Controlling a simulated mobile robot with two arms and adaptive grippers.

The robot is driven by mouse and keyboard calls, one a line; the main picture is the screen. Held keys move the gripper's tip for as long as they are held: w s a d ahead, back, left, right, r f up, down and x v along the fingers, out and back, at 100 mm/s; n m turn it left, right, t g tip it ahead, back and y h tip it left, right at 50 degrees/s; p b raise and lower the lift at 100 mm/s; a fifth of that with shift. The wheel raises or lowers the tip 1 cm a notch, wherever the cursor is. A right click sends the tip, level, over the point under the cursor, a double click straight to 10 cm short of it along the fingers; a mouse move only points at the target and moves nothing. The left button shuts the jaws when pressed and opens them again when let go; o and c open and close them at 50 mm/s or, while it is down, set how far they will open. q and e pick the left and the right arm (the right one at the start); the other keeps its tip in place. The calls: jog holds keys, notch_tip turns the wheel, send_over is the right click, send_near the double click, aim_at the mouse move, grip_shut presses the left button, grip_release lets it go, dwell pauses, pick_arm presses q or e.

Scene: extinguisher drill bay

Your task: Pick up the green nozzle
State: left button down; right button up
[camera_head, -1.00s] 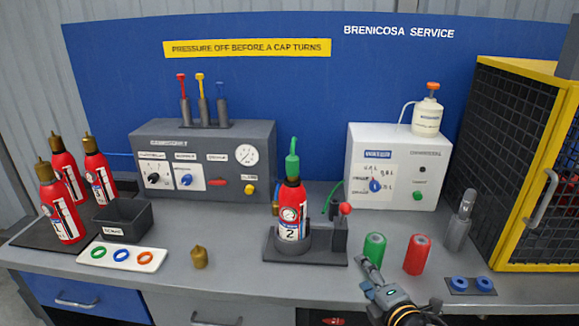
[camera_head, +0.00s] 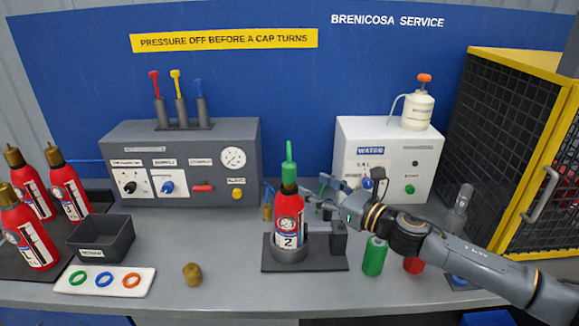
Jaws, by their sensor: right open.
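The green nozzle (camera_head: 289,170) stands upright on top of the red extinguisher (camera_head: 288,212) marked 2. This extinguisher sits in the dark stand (camera_head: 291,254) at the middle of the bench. My right gripper (camera_head: 318,192) is open, just right of the extinguisher's upper body and a little below the nozzle. Its fingers point left. I cannot tell whether they touch the extinguisher. My left gripper is not in view.
A green cylinder (camera_head: 374,256) and a red cylinder (camera_head: 413,265) stand under or beside my right arm. A brass cap (camera_head: 192,274) and a white ring tray (camera_head: 140,284) lie left. A white machine (camera_head: 425,165) stands behind, and a yellow-framed cage (camera_head: 505,140) at right.

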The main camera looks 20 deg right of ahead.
aim_at(294, 176)
jog(key=p+x, duration=0.1)
jog(key=x, duration=0.3)
jog(key=shift+a, duration=0.2)
jog(key=p+x, duration=0.2)
jog(key=x, duration=0.2)
jog(key=shift+a+r, duration=0.1)
jog(key=shift+a, duration=0.15)
jog(key=shift+w+a, duration=0.1)
jog(key=shift+w, duration=0.15)
jog(key=shift+s, duration=0.1)
jog(key=shift+c, duration=1.1)
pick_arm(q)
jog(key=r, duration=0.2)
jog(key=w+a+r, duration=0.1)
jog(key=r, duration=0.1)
pick_arm(e)
grip_shut()
